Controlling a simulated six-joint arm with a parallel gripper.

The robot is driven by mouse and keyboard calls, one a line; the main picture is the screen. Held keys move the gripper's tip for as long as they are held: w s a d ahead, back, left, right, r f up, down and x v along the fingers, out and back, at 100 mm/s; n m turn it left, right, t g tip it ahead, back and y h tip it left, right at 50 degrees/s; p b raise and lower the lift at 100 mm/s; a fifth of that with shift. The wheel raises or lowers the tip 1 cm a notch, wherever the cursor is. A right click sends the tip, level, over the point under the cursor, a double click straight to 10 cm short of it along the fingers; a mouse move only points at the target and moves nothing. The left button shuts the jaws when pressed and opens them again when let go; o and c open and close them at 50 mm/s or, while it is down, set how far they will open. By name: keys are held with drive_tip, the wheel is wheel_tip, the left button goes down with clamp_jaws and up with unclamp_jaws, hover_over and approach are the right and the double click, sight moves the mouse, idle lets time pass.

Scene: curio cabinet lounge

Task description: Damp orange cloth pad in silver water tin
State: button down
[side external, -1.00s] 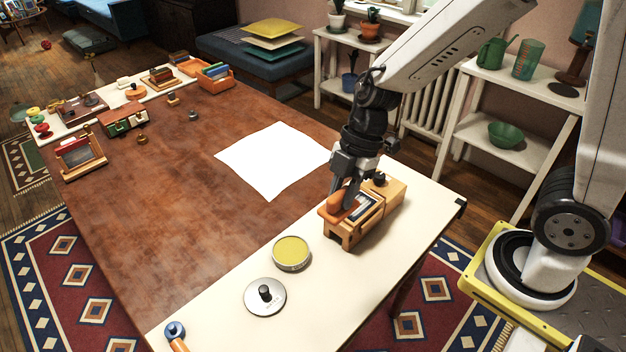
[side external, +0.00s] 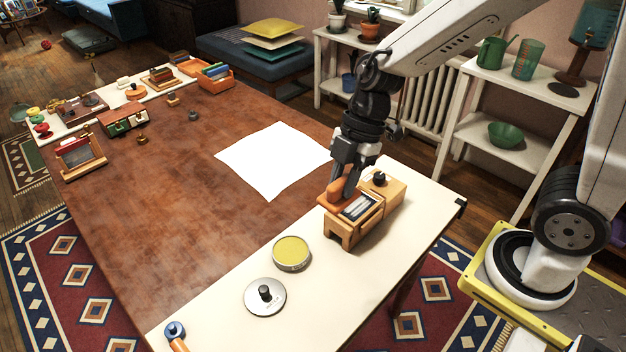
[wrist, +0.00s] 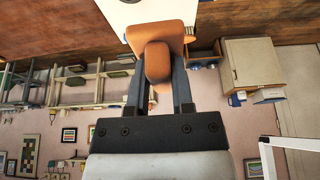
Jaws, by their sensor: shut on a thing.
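The orange pad (side external: 333,197), with a broad base and a raised grip, is between the fingers of my gripper (side external: 346,192). In the wrist view my gripper (wrist: 158,85) is shut on the grip of the pad (wrist: 160,35). In the side view the pad overlaps the near left end of a wooden box; any gap beneath it is hard to tell. The round silver tin (side external: 291,266), with a yellow inside, stands uncovered on the cream strip, left of and nearer the camera than the box. Whether the pad is damp cannot be seen.
The wooden box (side external: 345,236) has a glazed-looking inset and a dark knob. A silver lid (side external: 254,303) with a black knob lies near the tin. White paper (side external: 272,160) lies on the brown table. An orange-handled tool (side external: 177,338) is at the front edge. Several items stand far left.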

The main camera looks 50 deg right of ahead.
drive_tip(key=w+f, duration=0.6)
drive_tip(key=f, duration=0.3)
drive_tip(key=w+a+f, duration=0.1)
drive_tip(key=w+f, duration=0.5)
drive_tip(key=f, duration=0.3)
drive_tip(key=shift+w+a+f, duration=0.15)
drive_tip(key=shift+w+f, duration=0.1)
drive_tip(key=shift+f, duration=0.1)
drive_tip(key=shift+f, duration=0.1)
drive_tip(key=shift+f, duration=2.9)
drive_tip(key=shift+f, duration=0.4)
drive_tip(key=shift+r, duration=0.15)
wheel_tip(320, 180, up, 7)
idle(0.9)
